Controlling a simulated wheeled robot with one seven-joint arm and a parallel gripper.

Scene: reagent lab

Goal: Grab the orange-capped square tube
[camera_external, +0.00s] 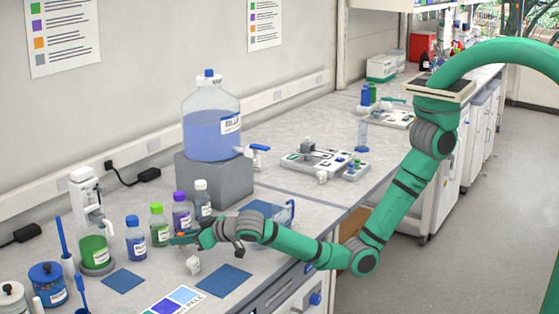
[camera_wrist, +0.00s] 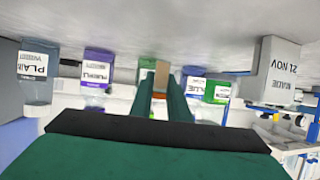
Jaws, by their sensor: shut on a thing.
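My gripper (camera_external: 184,239) is low over the bench, in front of the row of small bottles. In the wrist view its two green fingers (camera_wrist: 166,93) are close together, with a small orange patch between their tips. This looks like the cap of the orange-capped square tube (camera_wrist: 159,95), and the fingers are shut on it. A tan upright piece shows just past the tips; I cannot tell if it is the tube's body.
Bottles with green (camera_external: 159,225), purple (camera_external: 181,212), white (camera_external: 202,200) and blue (camera_external: 135,238) caps stand close behind the gripper. A small white block (camera_external: 193,266) is below it. A large blue-liquid carboy (camera_external: 212,125) stands on a grey block (camera_external: 215,180). Blue mats (camera_external: 224,281) lie in front.

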